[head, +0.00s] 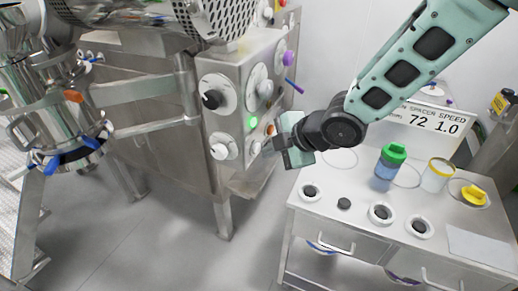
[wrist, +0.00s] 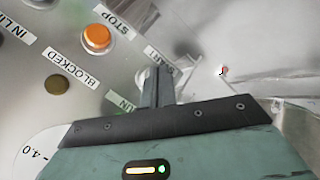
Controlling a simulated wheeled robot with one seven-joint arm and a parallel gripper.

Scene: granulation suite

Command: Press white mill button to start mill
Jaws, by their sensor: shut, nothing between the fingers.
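The mill's steel control panel (head: 230,85) is at centre in the head view. My gripper (head: 268,149) is shut and empty, with its fingers pointing at the panel's lower right part. In the wrist view the closed fingertips (wrist: 158,72) are close to the panel, by a partly covered label reading START. A pale round edge (wrist: 143,77) shows beside the fingertips and may be the white button. The fingers hide most of it, and I cannot tell whether they touch it. An orange button (wrist: 97,37) by the STOP label is uncovered to the upper left.
A dark yellow lamp (wrist: 57,84) sits by the BLOCKED label. A green light (head: 252,121) glows on the panel, near a black knob (head: 212,99). A white bench (head: 330,215) with a green-capped bottle (head: 385,168) stands right. Floor (head: 185,240) is clear in front.

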